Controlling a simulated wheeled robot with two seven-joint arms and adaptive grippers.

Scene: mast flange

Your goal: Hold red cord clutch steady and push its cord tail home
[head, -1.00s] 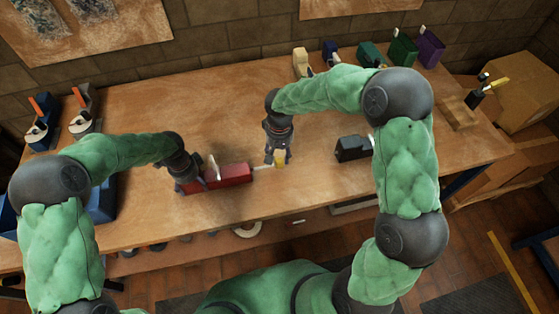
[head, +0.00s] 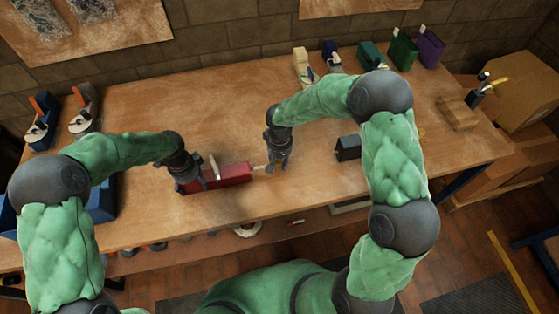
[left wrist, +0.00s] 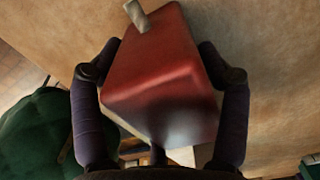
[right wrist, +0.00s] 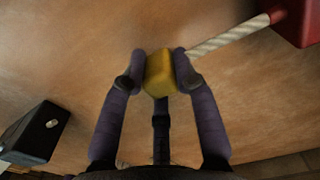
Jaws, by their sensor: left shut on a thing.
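The red cord clutch (head: 236,174) lies on the bench with a pale lever (head: 214,166) standing on top. My left gripper (head: 190,183) is shut on it; in the left wrist view the fingers flank the red body (left wrist: 160,75). A pale twisted cord tail (right wrist: 232,38) leaves the clutch's right end and finishes in a yellow block (right wrist: 160,74). My right gripper (right wrist: 160,72) has a finger against each side of that block, and appears shut on it. In the head view the right gripper (head: 276,168) hides the block, and a short stretch of cord shows.
A black block (head: 347,148) stands on the bench right of my right gripper. Similar devices in several colours line the back edge, including a green one (head: 403,50) and a purple one (head: 430,47). The bench middle behind the clutch is clear.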

